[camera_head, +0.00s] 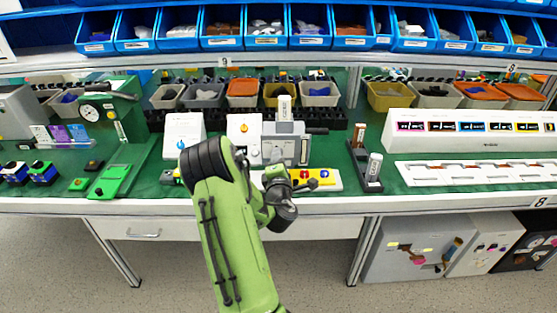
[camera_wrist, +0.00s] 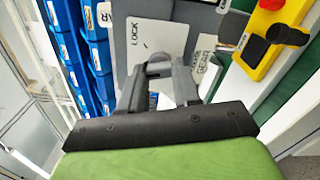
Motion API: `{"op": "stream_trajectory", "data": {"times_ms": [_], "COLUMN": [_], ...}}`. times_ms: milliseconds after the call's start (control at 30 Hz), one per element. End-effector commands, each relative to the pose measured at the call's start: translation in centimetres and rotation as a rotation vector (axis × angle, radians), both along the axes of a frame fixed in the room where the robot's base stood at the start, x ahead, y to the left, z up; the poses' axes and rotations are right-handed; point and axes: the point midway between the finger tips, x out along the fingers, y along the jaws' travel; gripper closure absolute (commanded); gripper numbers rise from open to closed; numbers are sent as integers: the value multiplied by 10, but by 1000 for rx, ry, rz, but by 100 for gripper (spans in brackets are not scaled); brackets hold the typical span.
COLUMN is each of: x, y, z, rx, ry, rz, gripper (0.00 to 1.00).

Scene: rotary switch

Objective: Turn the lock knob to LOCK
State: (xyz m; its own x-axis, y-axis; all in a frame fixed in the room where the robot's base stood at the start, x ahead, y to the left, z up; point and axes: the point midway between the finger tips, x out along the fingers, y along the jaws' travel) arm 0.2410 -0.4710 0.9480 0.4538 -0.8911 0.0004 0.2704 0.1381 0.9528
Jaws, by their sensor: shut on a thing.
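The lock knob (camera_wrist: 158,61) is a grey rounded piece in the middle of the wrist view. It stands on a pale plate (camera_wrist: 150,38) with the word LOCK printed to its left. My gripper (camera_wrist: 160,74) is shut on the knob, with one dark finger on each side. The fingers hide much of the knob, so its exact pointing direction is hard to tell. In the head view the grey lock unit (camera_head: 286,128) stands on the workbench, and my green arm reaches up to it from below. The fingertips and knob cannot be made out there.
A yellow button panel (camera_head: 316,180) lies at the bench front beside my wrist; it also shows at the upper right of the wrist view (camera_wrist: 273,35). An upright black holder (camera_head: 367,168) stands right. Blue bins (camera_head: 267,28) line the shelf above.

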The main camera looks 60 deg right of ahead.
Motion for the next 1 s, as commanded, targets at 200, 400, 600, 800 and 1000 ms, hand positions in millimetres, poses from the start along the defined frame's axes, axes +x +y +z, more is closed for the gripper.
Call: {"op": "stream_trajectory", "data": {"times_ms": [200,400,600,800,1000], "x": [-1,-1,-1,-1,-1], "y": [0,0,0,0,0], "z": [0,0,-1,-1,-1], "rx": [94,181,269,351,420], "ry": [-182,-351,-521,-682,-818], "rz": [-2,-3,-4,-4,-4], "gripper": [99,99,99,99,99]}}
